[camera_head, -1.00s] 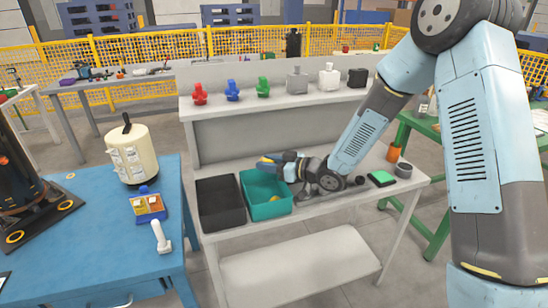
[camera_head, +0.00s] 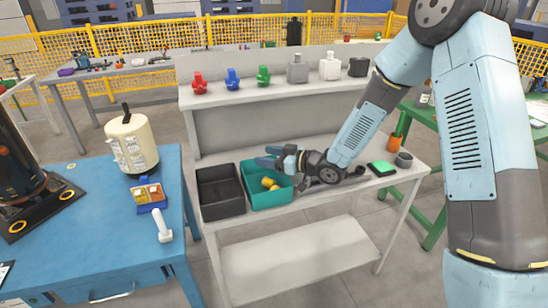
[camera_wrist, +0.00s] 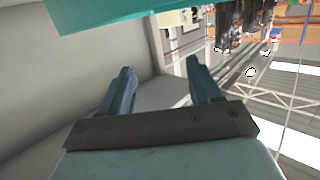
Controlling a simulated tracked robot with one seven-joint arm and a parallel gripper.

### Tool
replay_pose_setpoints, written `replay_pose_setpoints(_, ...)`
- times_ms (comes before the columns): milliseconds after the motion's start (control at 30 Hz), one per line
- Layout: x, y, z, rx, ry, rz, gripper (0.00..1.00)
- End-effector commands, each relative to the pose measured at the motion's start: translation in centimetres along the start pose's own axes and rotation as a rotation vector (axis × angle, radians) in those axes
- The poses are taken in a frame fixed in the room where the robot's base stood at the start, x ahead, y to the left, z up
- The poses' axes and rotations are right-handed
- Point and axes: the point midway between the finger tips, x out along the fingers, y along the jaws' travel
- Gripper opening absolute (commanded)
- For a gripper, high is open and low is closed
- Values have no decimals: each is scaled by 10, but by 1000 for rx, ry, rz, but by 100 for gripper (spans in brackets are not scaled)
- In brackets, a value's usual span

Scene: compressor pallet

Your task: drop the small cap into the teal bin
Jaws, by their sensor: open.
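The teal bin (camera_head: 272,201) stands on the grey workbench, right of a black bin. Two small yellow pieces touch or lie close together inside it; one appears to be the small cap (camera_head: 267,181), but which is unclear. My gripper (camera_head: 268,156) is above the back part of the teal bin, with its fingers apart and nothing between them. In the wrist view my gripper (camera_wrist: 160,67) also shows open and empty, and part of the teal bin (camera_wrist: 120,12) fills the top edge.
The black bin (camera_head: 220,206) adjoins the teal bin on the left. A green block (camera_head: 382,168) and a grey ring (camera_head: 404,159) lie to the right. The raised shelf (camera_head: 215,98) behind carries several coloured and grey parts. A blue table (camera_head: 100,240) stands at left.

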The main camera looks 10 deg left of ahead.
Motion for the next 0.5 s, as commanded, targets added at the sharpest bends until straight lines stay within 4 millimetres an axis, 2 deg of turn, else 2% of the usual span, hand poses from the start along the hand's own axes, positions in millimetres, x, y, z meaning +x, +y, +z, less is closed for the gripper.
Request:
replay_pose_setpoints(167,-4,1,0,0,0,1,63)
replay_pose_setpoints(267,-13,1,0,0,0,2,63)
replay_pose_setpoints(500,-58,2,0,0,-1,4,63)
